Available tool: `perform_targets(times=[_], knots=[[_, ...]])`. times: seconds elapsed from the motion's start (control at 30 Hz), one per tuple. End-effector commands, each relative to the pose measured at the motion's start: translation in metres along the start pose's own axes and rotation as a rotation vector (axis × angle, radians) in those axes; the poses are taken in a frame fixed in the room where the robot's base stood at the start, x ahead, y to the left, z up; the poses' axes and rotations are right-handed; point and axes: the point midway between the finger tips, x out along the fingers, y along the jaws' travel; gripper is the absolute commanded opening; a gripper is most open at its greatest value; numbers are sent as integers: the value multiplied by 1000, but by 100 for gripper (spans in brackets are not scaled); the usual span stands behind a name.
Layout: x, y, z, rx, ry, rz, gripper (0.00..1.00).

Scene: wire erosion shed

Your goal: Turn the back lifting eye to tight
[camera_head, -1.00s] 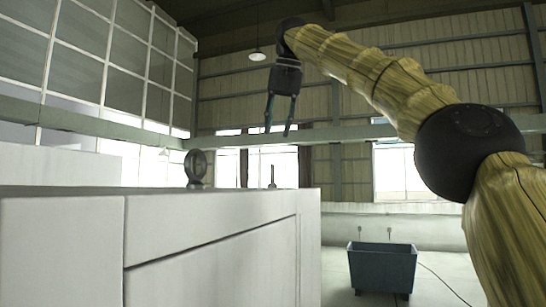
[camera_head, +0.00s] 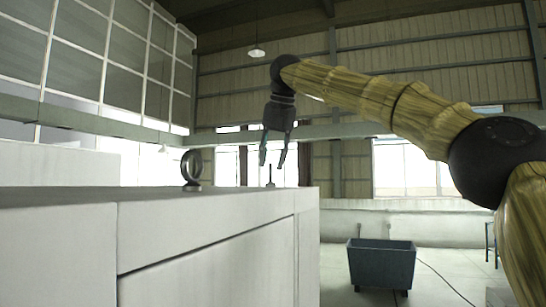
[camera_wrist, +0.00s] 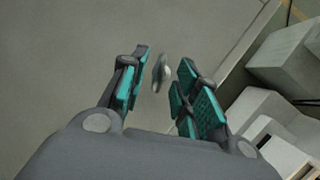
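Two lifting eyes stand on top of the pale machine housing (camera_head: 160,203). The nearer eye (camera_head: 192,168) is a dark upright ring on a round foot, its opening facing me. The farther, back eye (camera_head: 270,175) looks thin, almost edge-on, near the far end of the top. My gripper (camera_head: 272,162) points down just above the back eye, fingers apart. In the wrist view my gripper (camera_wrist: 165,68) is open, with the small back eye (camera_wrist: 161,74) showing in the gap between the teal-padded fingers. I see no contact; the eye's seat is not clear.
A dark blue bin (camera_head: 381,267) stands on the floor to the right of the housing. A cable runs on the floor beside it. In the wrist view, pale block shapes (camera_wrist: 285,55) lie to the right, past an edge. The air around my gripper is clear.

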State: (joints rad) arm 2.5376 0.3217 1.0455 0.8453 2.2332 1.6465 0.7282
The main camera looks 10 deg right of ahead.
Motion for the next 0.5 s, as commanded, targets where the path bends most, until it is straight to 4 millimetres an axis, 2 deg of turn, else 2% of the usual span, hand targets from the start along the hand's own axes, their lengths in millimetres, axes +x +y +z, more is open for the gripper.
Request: perform_targets(times=[0.07, 0.23, 0.5], knots=[[0, 0, 0, -1, 0, 0, 31], [0, 0, 0, 0, 0, 0, 2], [0, 0, 0, 12, -4, -6, 0]])
